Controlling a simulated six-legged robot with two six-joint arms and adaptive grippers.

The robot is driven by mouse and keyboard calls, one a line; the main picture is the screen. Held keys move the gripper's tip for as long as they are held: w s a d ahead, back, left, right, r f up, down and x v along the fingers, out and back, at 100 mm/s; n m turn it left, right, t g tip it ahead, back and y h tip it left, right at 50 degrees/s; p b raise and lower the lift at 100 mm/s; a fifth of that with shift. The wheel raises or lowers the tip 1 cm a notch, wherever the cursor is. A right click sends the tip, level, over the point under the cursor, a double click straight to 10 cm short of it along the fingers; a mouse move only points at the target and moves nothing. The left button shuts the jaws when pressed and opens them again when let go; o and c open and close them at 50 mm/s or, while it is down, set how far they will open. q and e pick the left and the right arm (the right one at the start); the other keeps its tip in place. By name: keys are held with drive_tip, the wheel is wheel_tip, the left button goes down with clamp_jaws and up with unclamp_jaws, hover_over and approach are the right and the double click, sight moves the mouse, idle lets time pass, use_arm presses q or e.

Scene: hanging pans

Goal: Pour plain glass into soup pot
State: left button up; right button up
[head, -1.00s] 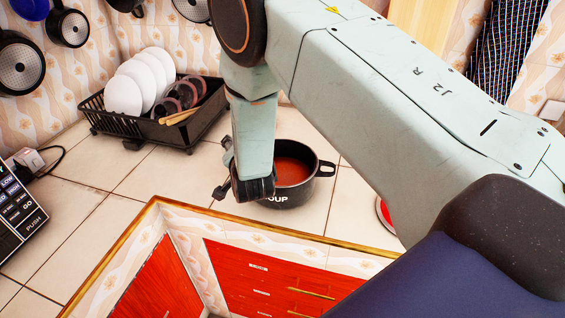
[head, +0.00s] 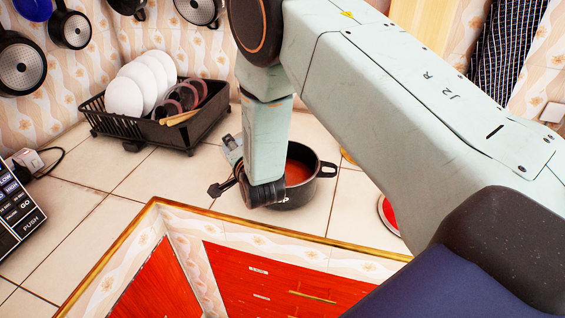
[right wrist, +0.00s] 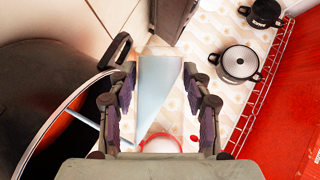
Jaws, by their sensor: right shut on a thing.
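The black soup pot (head: 300,198) stands on the tiled counter with red-orange soup in it; its right handle shows, and my right arm covers its left part. In the right wrist view its dark rim and inside (right wrist: 60,120) fill the left side, close beside the fingers. My right gripper (right wrist: 158,108) is shut on the plain glass (right wrist: 158,85), a pale, see-through shape between the fingers. A thin pale strip crosses the pot opening there; I cannot tell what it is. In the head view the glass is hidden. My left gripper is out of view.
A black dish rack (head: 160,130) with white plates and brown dishes stands at the back left. A control panel (head: 15,205) is at the left edge. A red round thing (head: 390,215) lies right of the pot. Pans (head: 70,30) hang on the wall. Counter left of the pot is clear.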

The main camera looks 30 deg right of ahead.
drive_tip(key=shift+w+d, duration=0.1)
drive_tip(key=shift+w, duration=0.05)
drive_tip(key=shift+a, duration=0.2)
drive_tip(key=shift+d+m, duration=0.15)
drive_tip(key=shift+m, duration=0.15)
drive_tip(key=shift+a, duration=0.2)
drive_tip(key=shift+d+b, duration=0.2)
drive_tip(key=shift+b, duration=0.1)
drive_tip(key=shift+a, duration=0.15)
